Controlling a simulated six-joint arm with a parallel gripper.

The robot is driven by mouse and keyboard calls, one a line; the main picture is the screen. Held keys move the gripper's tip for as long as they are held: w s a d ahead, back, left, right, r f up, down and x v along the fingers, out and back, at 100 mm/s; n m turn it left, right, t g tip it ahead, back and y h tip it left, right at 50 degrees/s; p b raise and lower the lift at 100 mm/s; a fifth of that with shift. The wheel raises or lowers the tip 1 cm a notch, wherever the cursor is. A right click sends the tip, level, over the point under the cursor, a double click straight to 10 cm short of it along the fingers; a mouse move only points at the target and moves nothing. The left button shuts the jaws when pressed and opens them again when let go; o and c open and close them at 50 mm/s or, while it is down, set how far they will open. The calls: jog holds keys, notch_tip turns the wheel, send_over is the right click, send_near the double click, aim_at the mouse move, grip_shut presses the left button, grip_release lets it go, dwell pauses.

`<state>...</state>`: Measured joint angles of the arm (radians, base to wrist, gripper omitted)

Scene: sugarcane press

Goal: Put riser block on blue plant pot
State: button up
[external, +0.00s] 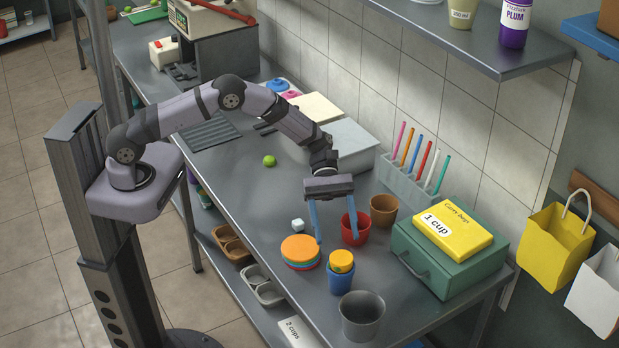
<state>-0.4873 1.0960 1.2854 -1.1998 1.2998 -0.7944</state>
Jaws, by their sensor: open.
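Orange-topped stacked discs (300,249) lie left of the blue pot. A red pot (355,229), a brown pot (384,210) and a grey pot (362,317) stand nearby. A green drawer box (449,260) is at right, a pen rack (408,182) behind. Bench left of the cube is clear.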

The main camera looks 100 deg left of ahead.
jog(key=b+v, duration=0.2)
jog(key=v, duration=0.4)
jog(key=s+d+m+g+y, duration=0.45)
jog(key=s+d+m, duration=0.45)
jog(key=s, duration=0.3)
jog(key=s+m+y, duration=0.7)
jog(key=s+m, duration=0.6)
jog(key=s, duration=0.5)
jog(key=shift+s+a+f+m+g, duration=0.15)
jog(key=shift+a+f+m+g, duration=0.2)
jog(key=shift+f+m, duration=0.1)
